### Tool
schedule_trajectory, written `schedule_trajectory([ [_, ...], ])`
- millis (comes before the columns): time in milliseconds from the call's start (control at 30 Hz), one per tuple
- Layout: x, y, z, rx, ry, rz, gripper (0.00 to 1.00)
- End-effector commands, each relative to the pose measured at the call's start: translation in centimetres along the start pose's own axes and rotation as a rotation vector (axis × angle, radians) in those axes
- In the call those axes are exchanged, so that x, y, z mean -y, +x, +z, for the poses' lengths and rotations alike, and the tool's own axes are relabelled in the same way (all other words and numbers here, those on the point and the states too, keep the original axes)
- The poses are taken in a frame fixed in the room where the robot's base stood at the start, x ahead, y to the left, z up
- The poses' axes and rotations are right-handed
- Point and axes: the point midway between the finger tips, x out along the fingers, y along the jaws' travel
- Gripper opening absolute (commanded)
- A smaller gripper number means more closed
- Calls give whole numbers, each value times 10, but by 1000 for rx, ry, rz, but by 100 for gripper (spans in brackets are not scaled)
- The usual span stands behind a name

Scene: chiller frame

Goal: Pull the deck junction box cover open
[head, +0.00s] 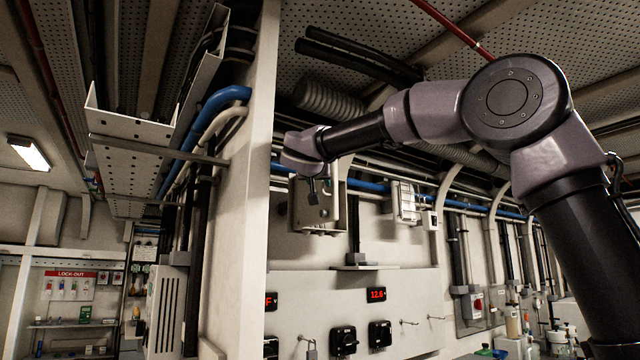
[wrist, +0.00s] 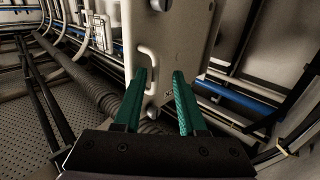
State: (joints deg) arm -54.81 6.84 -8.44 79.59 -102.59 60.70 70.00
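The deck junction box (head: 326,215) is a pale beige box on the wall beside the white post, partly hidden behind my gripper in the head view. In the wrist view its pale cover (wrist: 178,40) fills the upper middle and carries a pale loop handle (wrist: 152,62). My gripper (wrist: 160,74) has two green fingers that are apart, with nothing clamped between them. The handle's lower end lies just inside the left fingertip; I cannot tell whether they touch. In the head view my gripper (head: 312,188) is in front of the box, its fingers too small to judge.
A white post (head: 247,200) stands close to the left of the box. Blue pipe (head: 370,187) and dark conduits run behind and above it. A shelf bracket (head: 361,267) and a panel with red displays (head: 376,294) are below. Another white box (head: 404,203) hangs to the right.

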Motion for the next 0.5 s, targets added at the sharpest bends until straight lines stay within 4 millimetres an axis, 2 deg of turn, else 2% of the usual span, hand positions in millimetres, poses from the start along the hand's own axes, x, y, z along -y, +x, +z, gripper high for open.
schedule_trajectory([
  [167,0,-1,0,1,0,0,41],
  [267,0,-9,0,2,1,-1,41],
  [500,0,-54,0,1,2,-3,41],
])
